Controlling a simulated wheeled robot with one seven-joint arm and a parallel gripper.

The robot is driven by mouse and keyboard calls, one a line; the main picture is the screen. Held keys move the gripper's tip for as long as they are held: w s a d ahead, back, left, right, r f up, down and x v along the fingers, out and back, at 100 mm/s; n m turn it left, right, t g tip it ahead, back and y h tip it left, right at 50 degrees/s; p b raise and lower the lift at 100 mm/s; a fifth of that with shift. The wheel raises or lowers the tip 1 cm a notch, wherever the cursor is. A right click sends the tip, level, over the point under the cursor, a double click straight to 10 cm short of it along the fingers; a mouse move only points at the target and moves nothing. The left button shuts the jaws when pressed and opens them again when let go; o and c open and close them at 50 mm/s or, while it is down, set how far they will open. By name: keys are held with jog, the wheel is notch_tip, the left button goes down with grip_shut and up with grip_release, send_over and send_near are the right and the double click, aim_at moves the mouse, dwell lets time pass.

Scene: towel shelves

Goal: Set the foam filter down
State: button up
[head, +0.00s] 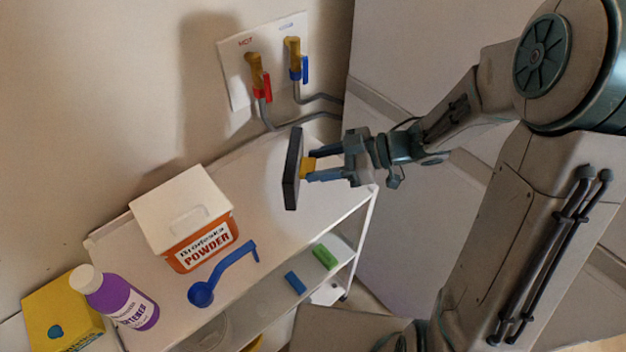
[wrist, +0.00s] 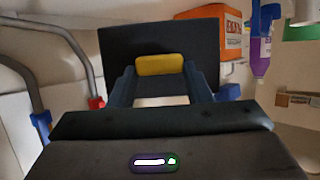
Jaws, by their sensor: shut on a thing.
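The foam filter is a flat dark slab (head: 292,168) with a yellow grip tab on its near face. My gripper (head: 309,166) is shut on the yellow tab and holds the slab on edge, roughly upright, over the right part of the white shelf top (head: 262,188). Whether its lower edge touches the shelf I cannot tell. In the wrist view the dark slab (wrist: 130,45) stands ahead of the blue fingers (wrist: 159,85), with the yellow tab between them. The slab's far face is hidden.
An orange powder box (head: 190,222) with a white lid, a blue scoop (head: 222,275), a purple bottle (head: 122,300) and a yellow box (head: 60,312) stand to the left. Red and blue taps (head: 262,80) are on the wall behind. Blue and green blocks (head: 325,257) lie on the lower shelf.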

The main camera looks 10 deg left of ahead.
jog(key=shift+f, duration=2.45)
jog(key=shift+f+b, duration=0.2)
jog(key=shift+b, duration=0.1)
jog(key=o, duration=1)
